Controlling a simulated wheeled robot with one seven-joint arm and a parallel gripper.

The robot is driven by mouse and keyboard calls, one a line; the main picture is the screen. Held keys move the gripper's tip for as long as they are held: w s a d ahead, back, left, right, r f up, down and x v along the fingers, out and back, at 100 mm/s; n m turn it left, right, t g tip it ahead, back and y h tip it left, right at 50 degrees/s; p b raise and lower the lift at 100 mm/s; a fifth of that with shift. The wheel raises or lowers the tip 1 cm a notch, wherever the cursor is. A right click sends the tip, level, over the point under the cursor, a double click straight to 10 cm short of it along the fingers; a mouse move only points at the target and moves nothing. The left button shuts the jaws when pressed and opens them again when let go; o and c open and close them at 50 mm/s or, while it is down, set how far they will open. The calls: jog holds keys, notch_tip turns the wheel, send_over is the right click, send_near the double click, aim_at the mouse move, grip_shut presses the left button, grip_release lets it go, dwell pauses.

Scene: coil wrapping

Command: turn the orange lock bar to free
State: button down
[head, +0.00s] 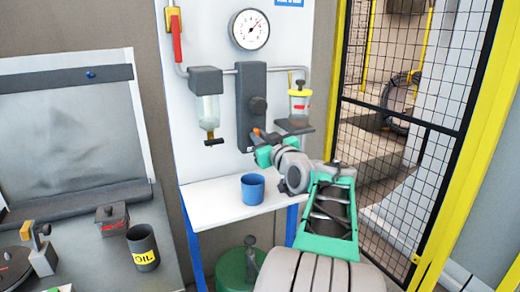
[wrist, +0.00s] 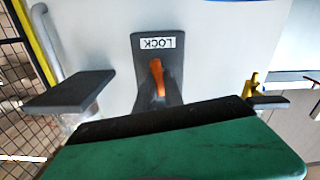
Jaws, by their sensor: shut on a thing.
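The orange lock bar (head: 256,131) is a small piece low on the dark upright body (head: 250,112) on the white panel. In the wrist view the orange bar (wrist: 157,78) points towards the LOCK label (wrist: 157,43), which appears upside down. My gripper (head: 258,141) is at the bar, with its green fingers against the lower part of the dark body. In the wrist view my gripper (wrist: 160,112) is shut on the bar; the near finger, with its black pad, hides the bar's lower end and the far finger.
A filter bowl (head: 208,112) hangs left of the dark body. A yellow-capped jar (head: 299,102) and a dark bracket plate (head: 293,127) are close on the right. A blue cup (head: 252,188) stands on the white shelf (head: 215,205) below. A yellow-framed mesh fence (head: 455,150) is at right.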

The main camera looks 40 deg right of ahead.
jog(key=shift+a+f+n+b, duration=0.1)
jog(key=shift+f+n+b, duration=0.05)
jog(key=shift+n+b, duration=3)
jog(key=shift+f+n+b, duration=0.1)
jog(key=shift+n+b, duration=2)
jog(key=shift+b, duration=1.95)
jog(key=shift+a+f+n+b, duration=0.1)
jog(key=shift+f+n+b, duration=0.05)
jog(key=shift+n+b, duration=3)
jog(key=shift+m+b, duration=0.3)
jog(key=shift+b, duration=0.2)
jog(key=c, duration=1.4)
grip_release()
jog(key=shift+r, duration=0.1)
jog(key=shift+c, duration=0.2)
